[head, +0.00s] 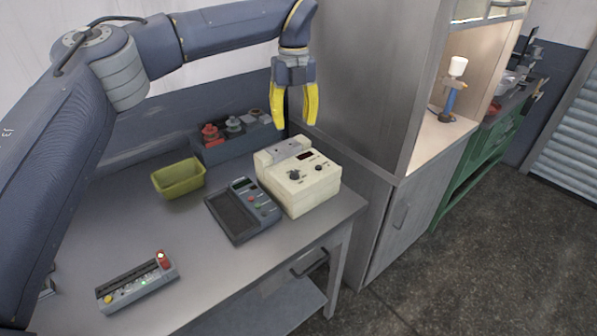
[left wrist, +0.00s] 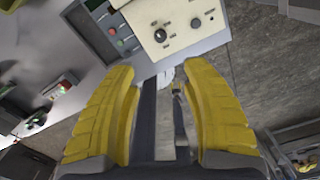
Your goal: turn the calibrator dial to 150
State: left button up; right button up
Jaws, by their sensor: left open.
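The calibrator is a cream box (head: 318,192) near the right end of the grey table. Its sloped top carries a black dial (head: 294,175), a smaller knob (head: 319,168) and a dark display (head: 305,156). The numbers are too small to read. My left gripper (head: 295,122), with yellow fingers, is open and empty, pointing down above the back of the calibrator and apart from it. In the left wrist view the cream box shows at the top, with the dial (left wrist: 160,35) ahead of the fingers. My right gripper is not in view.
A dark grey device (head: 232,217) with buttons stands left of the calibrator. A yellow-green bin (head: 179,182), a grey rack (head: 222,153) with red and grey items, and a grey strip device (head: 138,285) also stand on the table. A tall metal cabinet (head: 355,75) rises close on the right.

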aim_at(294, 171)
pick_arm(q)
notch_tip(294, 171, down, 17)
jog(key=shift+r, duration=0.1)
dwell(0.5)
jog(key=shift+o, duration=0.2)
grip_shut()
dwell(0.3)
